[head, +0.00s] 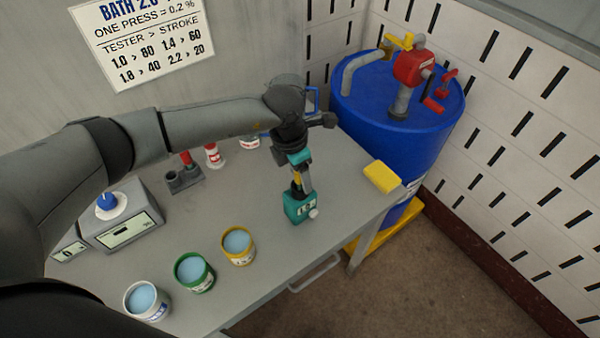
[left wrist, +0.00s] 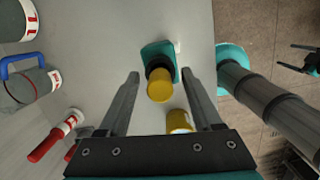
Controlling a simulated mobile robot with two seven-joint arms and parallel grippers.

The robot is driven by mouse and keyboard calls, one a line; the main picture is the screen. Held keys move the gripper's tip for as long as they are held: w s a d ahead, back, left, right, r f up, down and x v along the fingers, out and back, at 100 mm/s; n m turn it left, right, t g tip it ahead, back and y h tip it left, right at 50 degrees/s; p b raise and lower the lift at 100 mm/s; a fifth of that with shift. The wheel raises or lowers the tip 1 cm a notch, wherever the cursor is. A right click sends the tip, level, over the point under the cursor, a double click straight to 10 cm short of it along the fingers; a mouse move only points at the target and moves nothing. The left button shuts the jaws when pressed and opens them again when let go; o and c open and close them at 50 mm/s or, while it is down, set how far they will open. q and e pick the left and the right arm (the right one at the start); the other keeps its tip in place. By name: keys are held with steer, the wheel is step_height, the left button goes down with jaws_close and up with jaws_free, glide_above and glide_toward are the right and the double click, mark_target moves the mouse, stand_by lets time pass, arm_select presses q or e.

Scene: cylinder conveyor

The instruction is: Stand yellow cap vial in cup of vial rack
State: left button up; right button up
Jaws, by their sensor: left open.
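The yellow cap vial stands in the black socket of a small teal tester (head: 299,208) on the table. Its yellow cap (left wrist: 159,86) shows in the left wrist view, with the teal base (left wrist: 157,50) behind it; the vial's body is hidden. My left gripper (head: 302,184) points down over the tester. Its two fingers are apart, one on each side of the cap, with gaps visible. The grey vial rack (head: 185,180) stands farther left on the table. A red-capped vial (head: 187,159) stands in it, and another cup of it looks empty.
Three cups of blue liquid, white (head: 147,302), green (head: 194,272) and yellow (head: 238,246), stand along the front edge. A red-and-white bottle (head: 213,155) stands beside the rack, a scale (head: 122,214) at left. A blue drum (head: 395,110) stands beyond the table.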

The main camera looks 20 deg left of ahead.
arm_select(q)
steer(key=shift+f, duration=0.3)
jaws_close()
stand_by(0.4)
stand_by(0.5)
